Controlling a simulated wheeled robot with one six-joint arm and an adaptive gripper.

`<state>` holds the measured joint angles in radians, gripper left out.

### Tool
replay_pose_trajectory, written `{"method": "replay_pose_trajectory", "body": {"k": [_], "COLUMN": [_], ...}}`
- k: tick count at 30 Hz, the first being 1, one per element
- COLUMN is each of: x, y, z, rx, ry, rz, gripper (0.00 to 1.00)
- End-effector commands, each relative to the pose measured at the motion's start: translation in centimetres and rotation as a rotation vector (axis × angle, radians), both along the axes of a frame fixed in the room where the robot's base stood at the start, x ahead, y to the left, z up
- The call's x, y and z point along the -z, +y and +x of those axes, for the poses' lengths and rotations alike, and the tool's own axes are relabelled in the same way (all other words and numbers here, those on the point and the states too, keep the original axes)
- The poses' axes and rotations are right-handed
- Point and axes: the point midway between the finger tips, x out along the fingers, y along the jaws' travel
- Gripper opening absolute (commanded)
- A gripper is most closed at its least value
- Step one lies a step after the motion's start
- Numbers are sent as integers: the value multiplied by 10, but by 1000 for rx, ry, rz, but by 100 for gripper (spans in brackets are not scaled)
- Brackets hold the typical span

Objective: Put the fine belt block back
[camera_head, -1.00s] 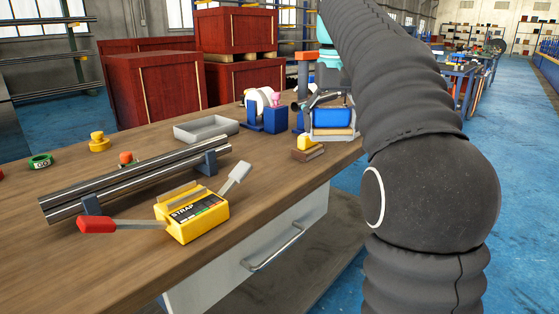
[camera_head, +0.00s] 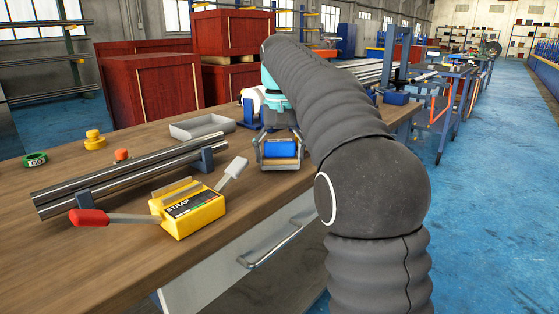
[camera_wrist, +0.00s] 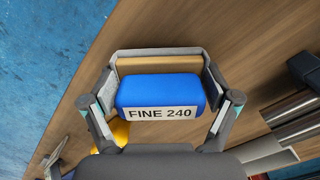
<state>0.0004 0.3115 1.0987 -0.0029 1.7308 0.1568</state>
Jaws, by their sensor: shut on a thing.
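The fine belt block is a blue block with a white "FINE 240" label (camera_wrist: 160,92), above a tan layer with a grey band around it. In the head view the blue block (camera_head: 280,149) is at the front right part of the bench (camera_head: 130,247), right of the yellow strap tool. My gripper (camera_wrist: 162,100) has one finger at each side of it and is shut on it. It also shows in the head view (camera_head: 279,143). I cannot tell whether the block's underside touches the bench.
The yellow strap tool (camera_head: 187,208) with its red handle lies at the front edge. Steel tubes (camera_head: 120,175) lie on blue supports behind it. A grey tray (camera_head: 202,126), a yellow knob (camera_head: 95,140) and a green GO ring (camera_head: 35,159) stand further back.

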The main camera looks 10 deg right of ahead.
Motion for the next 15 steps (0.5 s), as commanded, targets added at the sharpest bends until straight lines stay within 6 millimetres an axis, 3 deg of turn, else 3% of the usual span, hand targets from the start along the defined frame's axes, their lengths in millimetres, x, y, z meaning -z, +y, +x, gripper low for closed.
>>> {"method": "replay_pose_trajectory", "body": {"k": [14, 15], "x": [9, 8], "y": [0, 0], "z": [0, 0], "rx": [0, 0], "ry": [-2, -2], "rz": [0, 0], "gripper": [59, 97]}}
